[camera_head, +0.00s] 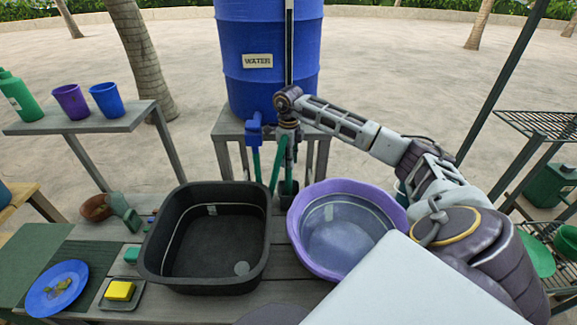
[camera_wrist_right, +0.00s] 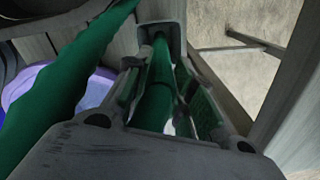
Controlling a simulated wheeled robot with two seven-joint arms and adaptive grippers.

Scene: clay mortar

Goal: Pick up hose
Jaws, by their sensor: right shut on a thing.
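A green hose (camera_head: 277,168) hangs below the tap of the blue water barrel (camera_head: 268,90), behind the basins. My right gripper (camera_head: 289,160) reaches down to the hose in front of the barrel's stand. In the right wrist view, the right gripper (camera_wrist_right: 163,100) is shut on the hose (camera_wrist_right: 155,90), which runs between its fingers. Another green length (camera_wrist_right: 65,95) passes to the left of the gripper. The hose's lower end is hard to make out. My left gripper is not in view.
A black basin (camera_head: 155,262) and a purple bowl with water (camera_head: 298,240) stand on the slatted table, close to my right arm. A blue plate (camera_head: 35,302), a yellow sponge (camera_head: 119,291) and a green brush (camera_head: 125,212) lie at left. A side shelf (camera_head: 90,122) holds cups and a bottle.

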